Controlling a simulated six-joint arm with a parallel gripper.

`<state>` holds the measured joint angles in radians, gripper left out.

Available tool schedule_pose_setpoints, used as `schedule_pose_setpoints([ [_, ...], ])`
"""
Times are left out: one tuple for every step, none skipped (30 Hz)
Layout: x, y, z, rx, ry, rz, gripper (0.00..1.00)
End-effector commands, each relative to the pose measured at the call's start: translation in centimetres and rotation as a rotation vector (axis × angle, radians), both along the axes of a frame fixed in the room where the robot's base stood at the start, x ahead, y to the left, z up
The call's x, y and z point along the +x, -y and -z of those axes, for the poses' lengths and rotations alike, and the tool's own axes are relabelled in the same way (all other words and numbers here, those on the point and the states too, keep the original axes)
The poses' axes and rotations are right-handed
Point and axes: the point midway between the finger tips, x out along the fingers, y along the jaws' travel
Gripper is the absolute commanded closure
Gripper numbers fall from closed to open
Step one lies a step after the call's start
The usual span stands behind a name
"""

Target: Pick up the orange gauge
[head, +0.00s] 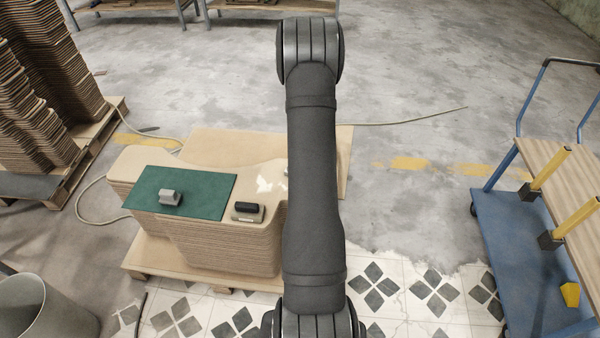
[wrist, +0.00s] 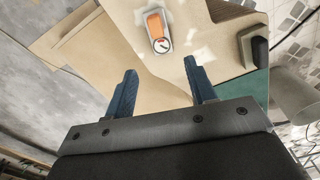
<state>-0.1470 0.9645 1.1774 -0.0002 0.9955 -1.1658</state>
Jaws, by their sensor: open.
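The orange gauge (wrist: 155,25) shows in the wrist view, near the top centre. It has an orange body with a round white dial at its lower end, and it lies on a pale patch of the top board (wrist: 185,75). My gripper (wrist: 159,78) is open and empty, its two blue fingers apart. The gauge appears beyond the fingertips, between their lines, and is not touched. In the head view I cannot see the gauge or the gripper; my arm covers the right end of the board stack (head: 215,245).
A green mat (head: 215,190) with a grey block (head: 170,198) covers the stack's left part. A black-handled object (head: 247,211) sits beside the mat. A blue cart (head: 505,240) stands right, a bin (head: 30,310) lower left, and tall board stacks (head: 30,110) far left.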

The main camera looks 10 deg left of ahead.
Motion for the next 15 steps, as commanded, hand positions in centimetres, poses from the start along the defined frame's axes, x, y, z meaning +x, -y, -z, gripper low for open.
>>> schedule_pose_setpoints([
  [0.0,0.0,0.4,-0.001,-0.005,-0.004,0.49],
  [-0.1,0.0,0.8,-0.001,-0.008,-0.005,0.49],
  [-0.1,0.0,1.4,-0.002,-0.009,-0.005,0.49],
  [-0.1,0.0,2.0,-0.002,-0.009,-0.005,0.49],
  [-0.1,0.0,2.6,-0.002,-0.009,-0.004,0.49],
  [-0.1,0.0,3.6,-0.002,-0.010,-0.004,0.49],
  [-0.1,0.0,4.2,-0.002,-0.010,-0.004,0.49],
  [-0.1,0.0,4.9,-0.001,-0.008,-0.004,0.49],
  [-0.1,0.0,5.8,-0.002,-0.009,-0.003,0.49],
  [-0.1,0.0,6.5,-0.001,-0.008,-0.003,0.49],
  [-0.1,0.0,7.2,-0.001,-0.008,-0.003,0.49],
  [-0.1,0.0,8.0,-0.001,-0.008,-0.003,0.49],
  [0.0,0.0,8.6,-0.001,-0.008,-0.003,0.49],
  [0.0,0.0,9.2,-0.001,-0.008,-0.003,0.49],
  [0.0,0.0,9.9,-0.001,-0.008,-0.002,0.49],
])
